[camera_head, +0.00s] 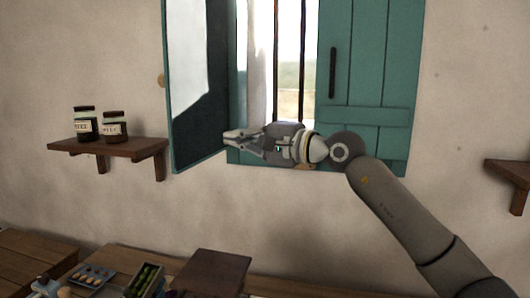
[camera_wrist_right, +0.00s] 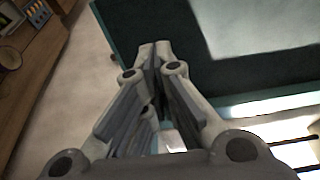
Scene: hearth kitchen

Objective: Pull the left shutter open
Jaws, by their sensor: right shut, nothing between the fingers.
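The left shutter (camera_head: 201,90) is a teal-edged leaf swung out from the window, its near edge toward the left and its face partly brightly lit and partly in dark shadow. In the right wrist view the shutter (camera_wrist_right: 190,30) fills the top, dark with a teal edge. My right gripper (camera_head: 228,138) is shut and empty. Its fingertips overlap the lower right part of the shutter in the head view; in the wrist view its fingertips (camera_wrist_right: 155,48) lie in front of it. Whether they touch it I cannot tell. My left gripper is not in view.
The teal right shutter (camera_head: 370,60) has a dark upright handle (camera_head: 333,72). Dark bars (camera_head: 302,60) cross the window opening. A wall shelf (camera_head: 108,147) with two jars (camera_head: 115,126) is left of the left shutter. Below are a wooden table, an egg tray (camera_head: 92,276) and a box (camera_head: 146,280).

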